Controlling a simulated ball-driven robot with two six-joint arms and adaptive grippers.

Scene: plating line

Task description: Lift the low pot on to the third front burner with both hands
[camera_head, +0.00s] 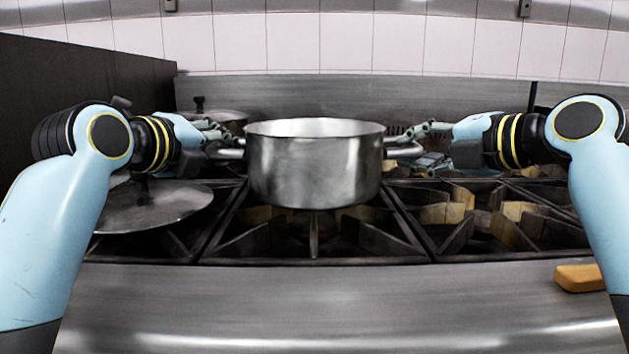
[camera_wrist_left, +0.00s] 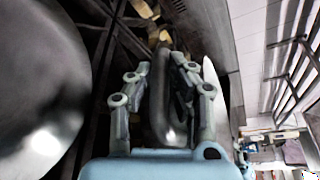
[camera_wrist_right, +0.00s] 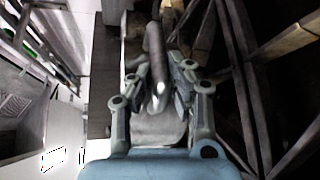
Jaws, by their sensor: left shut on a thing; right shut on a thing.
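The low pot (camera_head: 314,165) is a wide steel pot with a handle on each side. It appears upright and held over a front burner grate, in the middle of the head view; I cannot tell whether its base touches the grate. My left gripper (camera_head: 222,138) is shut on the pot's left handle, which shows between the fingers in the left wrist view (camera_wrist_left: 160,105). My right gripper (camera_head: 408,138) is shut on the right handle, which shows between the fingers in the right wrist view (camera_wrist_right: 155,65). The pot's inside is mostly hidden.
A dark round lid or pan (camera_head: 150,207) lies on the grate left of the pot. Another pot (camera_head: 226,117) stands behind my left gripper. The burner grate (camera_head: 470,225) at the right is bare in front. An orange-brown block (camera_head: 578,278) lies on the steel front ledge (camera_head: 320,300).

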